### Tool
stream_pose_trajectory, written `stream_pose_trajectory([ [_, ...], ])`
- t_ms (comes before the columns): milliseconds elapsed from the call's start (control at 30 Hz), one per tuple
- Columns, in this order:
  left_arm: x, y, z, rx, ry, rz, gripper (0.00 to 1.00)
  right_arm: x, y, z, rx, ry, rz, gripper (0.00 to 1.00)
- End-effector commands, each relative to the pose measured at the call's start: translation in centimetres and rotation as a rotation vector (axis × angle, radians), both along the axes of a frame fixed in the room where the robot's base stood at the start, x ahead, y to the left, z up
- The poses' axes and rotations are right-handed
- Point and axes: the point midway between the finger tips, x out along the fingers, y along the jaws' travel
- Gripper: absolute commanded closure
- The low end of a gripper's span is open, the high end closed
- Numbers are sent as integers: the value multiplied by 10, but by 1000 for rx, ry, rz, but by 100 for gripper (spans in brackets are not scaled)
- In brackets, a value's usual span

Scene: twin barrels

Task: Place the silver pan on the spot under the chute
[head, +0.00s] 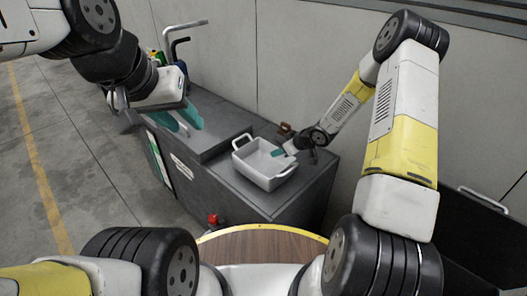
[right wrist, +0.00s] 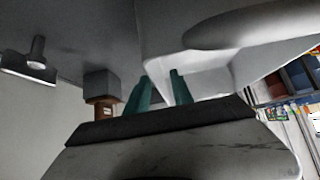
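The silver pan (head: 243,164), a light rectangular pan with loop handles at its ends, is upright at the grey counter's near right part. It looks empty. My right gripper (head: 282,152) is at the pan's right-hand end. In the right wrist view, its two teal fingers (right wrist: 160,90) stand apart, with the pale pan (right wrist: 208,62) right at their tips; whether they press on the handle or rim is unclear. My left gripper (head: 186,117) is over the counter's left part, teal fingers apart, nothing between them. I cannot make out the chute or the spot under it for certain.
The dark grey counter (head: 240,193) has a raised block (head: 205,135) left of the pan. Bent grey pipes (head: 178,42) and coloured bottles stand behind my left gripper. A small brown object (head: 284,130) is behind the pan. A red knob (head: 213,219) is near the front.

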Motion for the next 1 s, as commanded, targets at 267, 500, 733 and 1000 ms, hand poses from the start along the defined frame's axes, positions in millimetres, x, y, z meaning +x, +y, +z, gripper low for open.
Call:
stream_pose_trajectory([
  [267, 0, 0, 0, 0, 0, 0, 64, 10, 9, -13, 0, 0, -1, 72],
  [500, 0, 0, 0, 0, 0, 0, 64, 9, 9, -13, -1, 0, -1, 93],
  [733, 0, 0, 0, 0, 0, 0, 64, 9, 9, -13, -1, 0, -1, 100],
  [1000, 0, 0, 0, 0, 0, 0, 64, 9, 9, -12, -1, 0, -1, 100],
])
